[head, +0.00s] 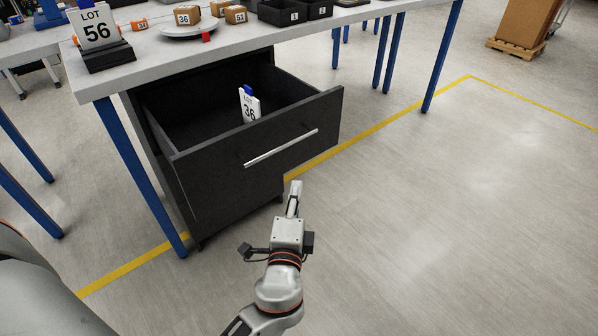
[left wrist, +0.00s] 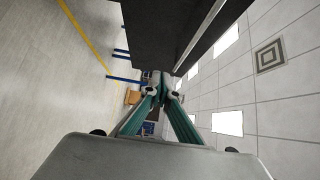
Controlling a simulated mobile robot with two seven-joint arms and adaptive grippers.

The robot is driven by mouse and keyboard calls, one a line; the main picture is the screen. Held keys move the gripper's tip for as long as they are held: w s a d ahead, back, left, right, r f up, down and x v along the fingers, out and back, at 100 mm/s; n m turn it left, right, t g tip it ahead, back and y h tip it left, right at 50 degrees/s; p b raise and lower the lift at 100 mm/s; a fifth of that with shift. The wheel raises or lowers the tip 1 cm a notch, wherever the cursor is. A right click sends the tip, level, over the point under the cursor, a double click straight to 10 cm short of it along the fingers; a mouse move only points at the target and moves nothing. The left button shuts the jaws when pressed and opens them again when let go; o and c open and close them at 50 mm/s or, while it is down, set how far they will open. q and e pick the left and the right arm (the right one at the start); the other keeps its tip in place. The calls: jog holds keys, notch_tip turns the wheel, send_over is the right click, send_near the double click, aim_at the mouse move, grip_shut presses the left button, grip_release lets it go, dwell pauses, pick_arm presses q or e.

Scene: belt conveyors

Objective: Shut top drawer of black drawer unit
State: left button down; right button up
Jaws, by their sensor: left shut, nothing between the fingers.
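The black drawer unit (head: 236,208) stands under the table. Its top drawer (head: 205,169) is pulled far out, with a silver bar handle (head: 281,148) on its front. A white card marked LOT 36 (head: 249,105) with a blue clip stands inside the open drawer. My left gripper (head: 296,187) is shut and empty, in front of the drawer and below the handle in the head view. In the left wrist view the shut fingertips (left wrist: 160,80) show beside the dark drawer front (left wrist: 160,30). I cannot tell whether they touch it. My right gripper is not in view.
The white table (head: 150,57) on blue legs (head: 140,175) carries a LOT 56 sign (head: 97,32), small boxes (head: 188,12), a plate and black bins (head: 283,10). Yellow floor tape (head: 390,122) runs past the unit. A pallet (head: 516,47) stands far right.

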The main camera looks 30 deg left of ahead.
pick_arm(q)
send_near(290, 154)
jog(key=w+d+r, duration=0.2)
jog(key=w+r, duration=0.1)
jog(key=w, duration=0.2)
jog(key=a, duration=0.1)
jog(key=w+a, duration=0.1)
jog(key=a, duration=0.1)
jog(key=shift+a, duration=0.5)
jog(key=shift+w, duration=0.1)
